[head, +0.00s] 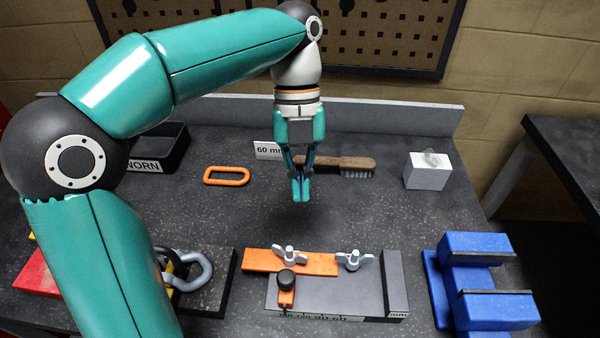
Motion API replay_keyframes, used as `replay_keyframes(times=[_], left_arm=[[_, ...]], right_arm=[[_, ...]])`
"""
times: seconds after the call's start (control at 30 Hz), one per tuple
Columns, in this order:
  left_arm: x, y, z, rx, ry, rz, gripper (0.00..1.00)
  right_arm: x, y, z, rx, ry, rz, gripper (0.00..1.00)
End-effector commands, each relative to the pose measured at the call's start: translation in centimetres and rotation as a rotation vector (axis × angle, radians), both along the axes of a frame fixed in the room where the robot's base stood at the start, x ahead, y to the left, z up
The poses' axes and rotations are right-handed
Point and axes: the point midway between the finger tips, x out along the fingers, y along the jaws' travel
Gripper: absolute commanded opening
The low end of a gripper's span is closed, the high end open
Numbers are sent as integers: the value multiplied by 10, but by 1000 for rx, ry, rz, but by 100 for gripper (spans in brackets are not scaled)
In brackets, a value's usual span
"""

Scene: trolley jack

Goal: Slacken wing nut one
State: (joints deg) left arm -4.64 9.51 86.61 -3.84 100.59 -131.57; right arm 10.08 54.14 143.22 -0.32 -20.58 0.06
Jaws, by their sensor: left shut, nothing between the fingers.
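I see no mark telling which is number one. My left gripper (301,192) points down above the bench, behind the orange bar and apart from both nuts. Its fingers are together and empty. A black knob (286,278) on a small orange pointer stands in front of the left nut, above a printed scale (318,317). My right gripper is not in view.
Behind are a brush (345,164), a "60 mm" card (268,150), an orange link (227,176) and a black "WORN" bin (172,147). A white block (428,176) and blue vise-like blocks (474,249) stand right. A grey shackle (197,270) lies left.

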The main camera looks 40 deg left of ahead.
Motion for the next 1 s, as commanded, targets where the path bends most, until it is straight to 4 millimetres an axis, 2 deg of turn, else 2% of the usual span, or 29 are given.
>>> replay_keyframes(times=[0.23, 0.37, 0.57, 1.0], left_arm=[[4, 4, 14, 12, 11, 41, 0], [5, 4, 14, 55, 44, 184, 0], [10, 6, 11, 187, 128, 608, 0], [26, 16, 0, 527, 334, 1781, 0]], right_arm=[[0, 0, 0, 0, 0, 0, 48], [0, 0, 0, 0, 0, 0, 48], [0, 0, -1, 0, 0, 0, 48], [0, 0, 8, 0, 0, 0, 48]])
